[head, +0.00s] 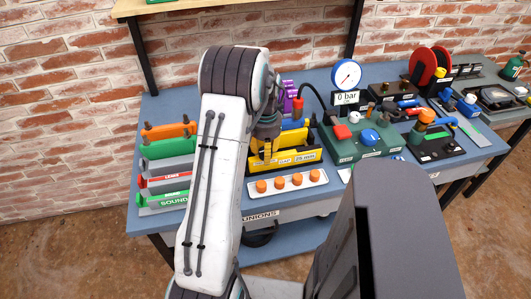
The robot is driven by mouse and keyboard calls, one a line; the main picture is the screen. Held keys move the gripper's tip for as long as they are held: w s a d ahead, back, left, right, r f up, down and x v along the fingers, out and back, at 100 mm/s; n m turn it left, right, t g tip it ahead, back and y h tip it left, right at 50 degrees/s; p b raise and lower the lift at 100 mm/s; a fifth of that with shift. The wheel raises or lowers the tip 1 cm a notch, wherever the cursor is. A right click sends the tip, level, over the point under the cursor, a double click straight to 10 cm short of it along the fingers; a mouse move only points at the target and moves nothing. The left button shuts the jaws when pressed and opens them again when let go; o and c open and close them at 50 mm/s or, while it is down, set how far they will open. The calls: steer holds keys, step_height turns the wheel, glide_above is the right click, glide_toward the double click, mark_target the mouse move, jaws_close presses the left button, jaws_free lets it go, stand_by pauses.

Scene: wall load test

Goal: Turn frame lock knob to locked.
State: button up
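A blue workbench (206,214) stands against the brick wall. My arm reaches over its left half. My gripper (268,146) points down over the yellow bins and is partly hidden by my arm; its fingers are too small to tell open from shut. No knob carries a readable frame lock label. A green unit (345,150) right of my gripper bears a blue knob (369,137), a red block (341,132) and a white knob (354,117). Farther right, an orange knob (427,116) tops a fixture on a black base (436,148). My gripper is apart from these knobs.
A round gauge (346,74) with a "0 bar" display stands behind the green unit. Yellow bins (284,160) and a white tray (288,186) of orange caps lie near my gripper. Labelled bins (164,173) stand left. Red reels (424,66) stand back right. A shelf hangs above.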

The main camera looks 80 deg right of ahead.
steer(key=shift+a+f+m, duration=0.1)
steer(key=shift+f+m, duration=0.05)
steer(key=shift+m, duration=0.85)
steer(key=o, duration=1.2)
steer(key=shift+r, duration=0.2)
step_height(320, 180, up, 12)
steer(key=shift+f, duration=0.1)
stand_by(0.4)
